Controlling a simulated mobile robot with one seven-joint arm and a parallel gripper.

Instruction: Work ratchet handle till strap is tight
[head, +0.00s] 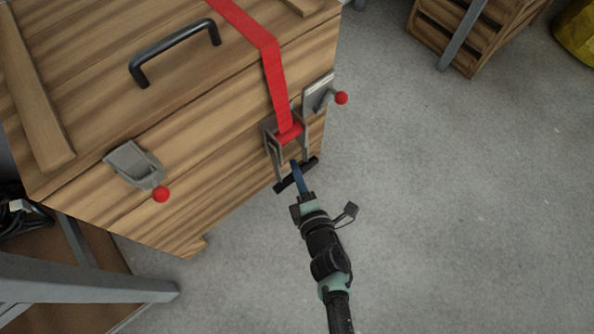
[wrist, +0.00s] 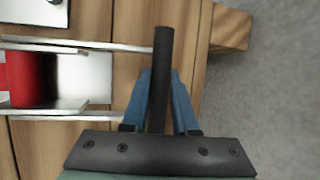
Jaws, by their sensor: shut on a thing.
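A red strap (head: 276,78) runs over the top edge of a wooden crate (head: 215,165) and down its front into a grey metal ratchet (head: 270,145). The ratchet's black handle bar (head: 282,187) sticks out at its lower end. My gripper (head: 297,180) is at this bar, with its blue fingers on either side of it. In the wrist view the bar (wrist: 164,45) lies between the two fingers (wrist: 165,95), which are shut on it. Red strap on the ratchet spool (wrist: 28,78) shows at the left of the wrist view. The fingers cover part of the bar.
Two latches with red knobs sit on the crate, one at left (head: 135,165) and one right of the strap (head: 320,95). A black lid handle (head: 175,50) is on top. A slatted crate (head: 475,35) stands far right. Floor (head: 460,200) at right is clear.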

